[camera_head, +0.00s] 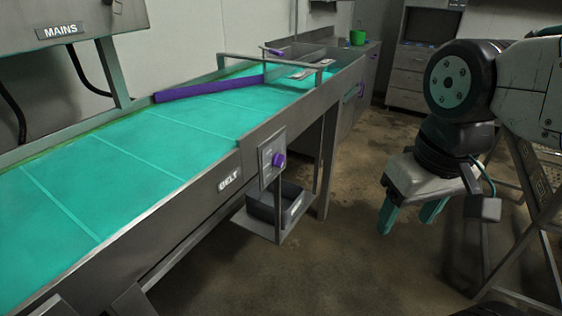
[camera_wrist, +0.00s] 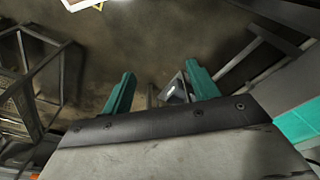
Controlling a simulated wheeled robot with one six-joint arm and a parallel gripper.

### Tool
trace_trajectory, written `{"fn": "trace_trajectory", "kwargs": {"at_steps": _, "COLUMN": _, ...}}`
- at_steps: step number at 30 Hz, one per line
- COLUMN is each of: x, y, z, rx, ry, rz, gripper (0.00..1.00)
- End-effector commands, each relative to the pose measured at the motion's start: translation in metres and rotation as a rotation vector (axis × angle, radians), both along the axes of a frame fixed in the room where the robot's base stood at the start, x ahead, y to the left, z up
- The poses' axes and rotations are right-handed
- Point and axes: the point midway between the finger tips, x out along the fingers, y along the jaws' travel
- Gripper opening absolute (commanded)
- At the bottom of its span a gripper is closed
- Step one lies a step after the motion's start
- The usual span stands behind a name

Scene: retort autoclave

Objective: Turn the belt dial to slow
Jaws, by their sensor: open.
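The belt dial (camera_head: 279,160) is a small purple knob on a grey plate (camera_head: 266,156) on the conveyor's front side, right of the "BELT" label (camera_head: 229,179). The plate's markings are too small to read, so I cannot tell the dial's setting. The teal conveyor belt (camera_head: 110,165) runs from lower left to upper middle. My gripper (camera_head: 411,218) hangs at the right in the head view, fingers down, well apart from the dial. In the wrist view its two teal fingers (camera_wrist: 160,88) are spread with nothing between them. The dial cannot be made out there.
A dark tray (camera_head: 262,212) sits on a low shelf under the dial. A purple bar (camera_head: 209,88) lies across the belt. A "MAINS" panel (camera_head: 60,30) is at upper left. A metal frame (camera_head: 525,190) stands at the right. The floor (camera_head: 345,215) between conveyor and gripper is clear.

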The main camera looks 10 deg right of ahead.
Motion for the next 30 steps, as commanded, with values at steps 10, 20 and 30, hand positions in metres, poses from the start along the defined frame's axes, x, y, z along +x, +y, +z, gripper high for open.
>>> {"fn": "trace_trajectory", "kwargs": {"at_steps": 10, "x": 0.028, "y": 0.003, "z": -0.047, "rx": 0.106, "ry": 0.273, "rz": -0.11, "gripper": 0.6}}
{"fn": "trace_trajectory", "kwargs": {"at_steps": 20, "x": 0.086, "y": 0.056, "z": -0.095, "rx": 0.542, "ry": 0.57, "rz": -0.335, "gripper": 0.6}}
{"fn": "trace_trajectory", "kwargs": {"at_steps": 30, "x": 0.198, "y": 0.091, "z": -0.147, "rx": 1.118, "ry": 0.676, "rz": -0.683, "gripper": 0.6}}
